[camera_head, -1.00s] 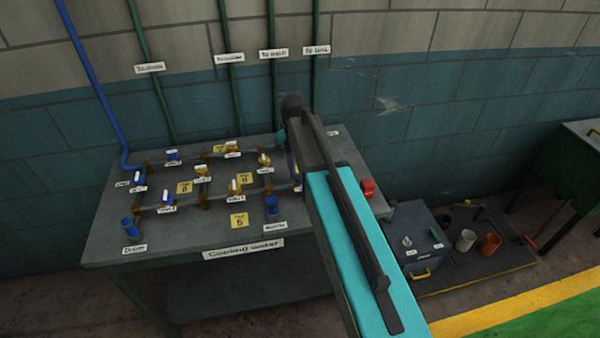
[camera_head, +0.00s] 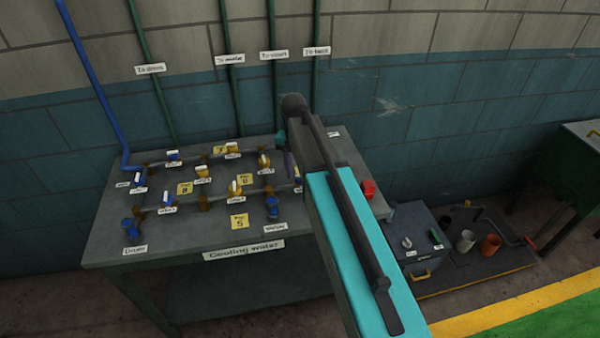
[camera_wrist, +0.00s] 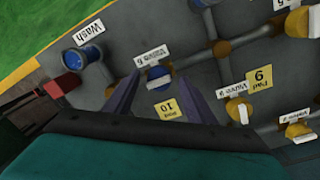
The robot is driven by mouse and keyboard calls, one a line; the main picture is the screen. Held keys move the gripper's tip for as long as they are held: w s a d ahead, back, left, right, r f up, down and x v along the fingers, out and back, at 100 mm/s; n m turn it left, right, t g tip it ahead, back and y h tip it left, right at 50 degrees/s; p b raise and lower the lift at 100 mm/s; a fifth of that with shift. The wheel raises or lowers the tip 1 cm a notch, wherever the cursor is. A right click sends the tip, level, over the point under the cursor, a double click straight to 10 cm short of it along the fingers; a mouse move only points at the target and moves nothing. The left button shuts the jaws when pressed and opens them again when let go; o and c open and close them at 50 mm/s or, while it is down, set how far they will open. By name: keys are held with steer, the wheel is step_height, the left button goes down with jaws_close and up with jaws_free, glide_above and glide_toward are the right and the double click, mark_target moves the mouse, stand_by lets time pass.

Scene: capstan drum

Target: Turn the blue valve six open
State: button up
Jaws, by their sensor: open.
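Blue valve six (camera_wrist: 159,82) has a blue body and a white handle. In the wrist view it stands between and beyond my fingertips, below a label that seems to read "Valve 6" (camera_wrist: 152,55). My gripper (camera_wrist: 160,88) is open, with one dark finger on each side of the valve. I see no contact, and the remaining height above the handle is hard to judge. In the head view my arm hides most of this valve, and my gripper (camera_head: 284,150) shows only in part over the bench's right side.
The grey bench (camera_head: 110,235) carries pipes, several blue and yellow valves and yellow number tags. A yellow valve (camera_wrist: 237,108) stands right of my fingers in the wrist view. A blue "Wash" fitting (camera_wrist: 88,55) and a red block (camera_wrist: 68,85) are at left.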

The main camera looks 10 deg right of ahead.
step_height(320, 180, up, 14)
steer(key=p, duration=0.7)
steer(key=shift+w+a+f, duration=0.2)
steer(key=shift+w+a, duration=0.1)
steer(key=shift+a, duration=0.15)
steer(key=shift+f, duration=0.1)
